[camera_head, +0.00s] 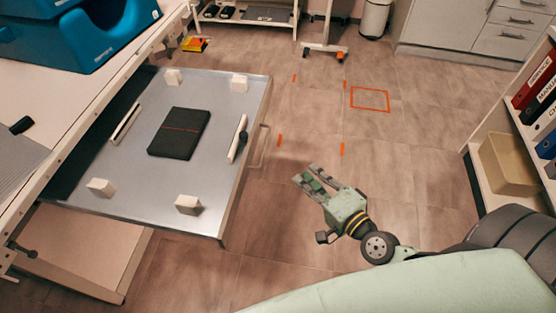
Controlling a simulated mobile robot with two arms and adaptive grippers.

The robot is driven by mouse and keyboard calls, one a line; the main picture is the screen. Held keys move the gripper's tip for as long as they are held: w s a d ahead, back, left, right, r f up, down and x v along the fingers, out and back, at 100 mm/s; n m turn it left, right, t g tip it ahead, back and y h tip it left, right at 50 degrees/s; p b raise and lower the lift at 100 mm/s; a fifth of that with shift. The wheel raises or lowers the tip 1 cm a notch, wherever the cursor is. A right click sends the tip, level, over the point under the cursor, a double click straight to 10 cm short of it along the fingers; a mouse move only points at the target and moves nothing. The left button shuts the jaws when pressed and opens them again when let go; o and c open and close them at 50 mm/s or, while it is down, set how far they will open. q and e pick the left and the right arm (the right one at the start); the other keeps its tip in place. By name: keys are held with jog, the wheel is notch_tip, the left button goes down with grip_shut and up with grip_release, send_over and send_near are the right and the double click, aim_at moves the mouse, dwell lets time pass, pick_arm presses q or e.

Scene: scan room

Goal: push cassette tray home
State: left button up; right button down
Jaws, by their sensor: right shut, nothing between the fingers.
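The cassette tray (222,110) is a grey metal tray pulled out from under the white table at the left. A dark flat cassette (179,133) with a thin red line lies near its middle. White blocks stand near the tray's corners, and pale strips flank the cassette. A handle (262,146) shows on the tray's right edge. My right gripper (311,178) is to the right of the tray, apart from the handle, over the floor. It is shut with nothing held. My left gripper is not in view.
Blue padded equipment (85,30) sits on the white table (55,95). A shelf with binders (539,103) and a beige bin (508,163) stands at the right. Orange marks (370,99) lie on the floor. The floor between tray and shelf is mostly clear.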

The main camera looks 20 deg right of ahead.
jog(key=w+a+f+p, duration=0.1)
jog(key=w+a, duration=0.3)
jog(key=w, duration=0.5)
jog(key=shift+a+f+p, duration=0.25)
jog(key=shift+f+p, duration=0.05)
jog(key=shift+f, duration=0.15)
jog(key=shift+a, duration=0.1)
